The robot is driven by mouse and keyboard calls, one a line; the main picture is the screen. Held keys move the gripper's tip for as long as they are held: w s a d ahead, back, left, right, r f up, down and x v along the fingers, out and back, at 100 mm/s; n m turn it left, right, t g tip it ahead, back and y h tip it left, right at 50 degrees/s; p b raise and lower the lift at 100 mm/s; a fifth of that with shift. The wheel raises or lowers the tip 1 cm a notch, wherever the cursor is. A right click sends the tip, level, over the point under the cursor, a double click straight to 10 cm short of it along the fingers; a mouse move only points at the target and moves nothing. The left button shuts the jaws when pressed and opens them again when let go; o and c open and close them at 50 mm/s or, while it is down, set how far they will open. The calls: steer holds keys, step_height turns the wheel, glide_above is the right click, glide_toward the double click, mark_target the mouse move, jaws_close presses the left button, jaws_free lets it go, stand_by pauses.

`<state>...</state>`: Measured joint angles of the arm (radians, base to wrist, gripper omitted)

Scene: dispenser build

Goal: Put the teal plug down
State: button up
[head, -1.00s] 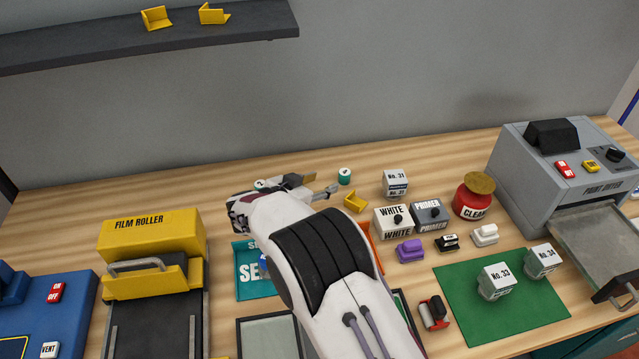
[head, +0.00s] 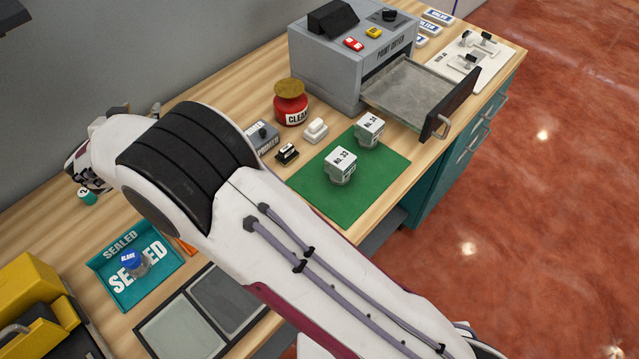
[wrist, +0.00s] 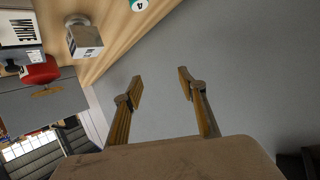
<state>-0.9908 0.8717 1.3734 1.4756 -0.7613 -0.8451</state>
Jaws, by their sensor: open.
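A teal plug (head: 87,197) marked 2 stands on the wooden table at the left in the head view, just below the dark wrist part of my arm. Another teal plug (wrist: 139,4), marked 4, is cut off at the top edge of the wrist view. My gripper (wrist: 160,85) is open, with nothing between its fingers and the grey wall beyond them. It is apart from the plug marked 4. In the head view my arm hides the fingertips.
A teal SEALED tray (head: 112,292) holds a blue-capped jar (head: 133,262). A green mat (head: 310,178) carries two grey-white blocks. A pale numbered block (wrist: 84,40) shows in the wrist view.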

steer(key=w+d+r+y, duration=0.25)
steer(key=d+r, duration=0.25)
steer(key=r, duration=0.5)
steer(key=s+d+r+n+g+y, duration=0.1)
steer(key=s+d+r, duration=0.2)
steer(key=d+r, duration=0.45)
steer(key=s+d+r+n+g+y, duration=0.1)
steer(key=s+d+r, duration=0.3)
steer(key=d, duration=0.7)
steer(key=s+d+f+m+g+h, duration=0.1)
steer(key=s+d+f+g+h, duration=0.1)
steer(key=s+d, duration=1.3)
steer(key=s+d+f+g+h, duration=0.3)
steer(key=s+d+f, duration=0.4)
steer(key=s+d, duration=0.9)
steer(key=shift+d+f+m+h, duration=0.15)
steer(key=shift+f+m+h, duration=0.2)
steer(key=shift+h, duration=0.3)
steer(key=shift+r, duration=0.1)
stand_by(1.3)
